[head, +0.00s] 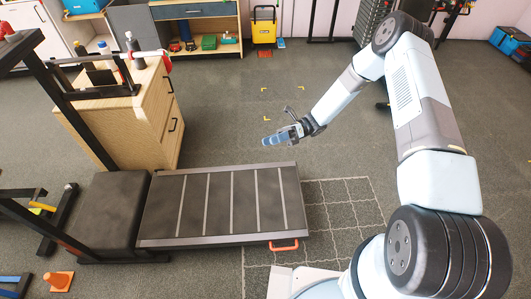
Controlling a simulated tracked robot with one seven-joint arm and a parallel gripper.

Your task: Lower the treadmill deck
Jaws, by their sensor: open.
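The treadmill deck (218,203) is a dark belt with pale stripes across it, set in a grey frame. It lies low and roughly level, stretching right from the dark motor housing (104,213). An orange handle (284,245) is on the deck's near edge, at its right end. My gripper (270,141) is open, with blue fingers pointing left. In the picture it is above the deck's far right corner, apart from the deck and the handle. I see nothing between its fingers, though they are small here.
The treadmill's dark upright frame (62,95) rises at left. A wooden drawer cabinet (133,115) with bottles on top stands behind the housing. An orange cone (58,281) is at the lower left. Floor behind the deck is clear.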

